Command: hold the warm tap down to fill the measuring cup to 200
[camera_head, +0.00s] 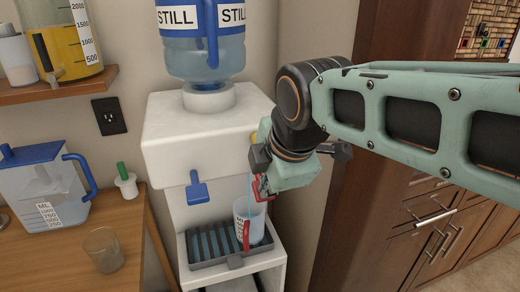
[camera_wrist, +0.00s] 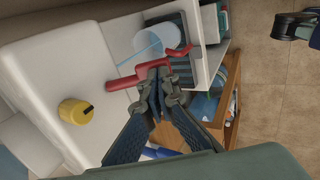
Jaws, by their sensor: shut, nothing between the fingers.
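The white water dispenser (camera_head: 190,125) has a blue tap (camera_head: 197,188) on the left and a red tap (camera_head: 256,190) on the right; the red tap also shows in the wrist view (camera_wrist: 122,84). My gripper (camera_wrist: 158,74) is shut and empty, its fingertips against the red tap. In the head view my gripper (camera_head: 262,186) partly hides this tap. A thin bluish stream falls into the clear measuring cup (camera_head: 248,222), which stands upright on the drip tray (camera_head: 208,248) with its red handle forward. The cup also shows in the wrist view (camera_wrist: 160,42). I cannot read its level.
A blue-lidded pitcher (camera_head: 42,190), an empty glass (camera_head: 104,250) and a green-topped white item (camera_head: 124,182) stand on the wooden counter at left. A yellow knob (camera_wrist: 75,111) sits on the dispenser. Wooden cabinets (camera_head: 430,235) stand at right.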

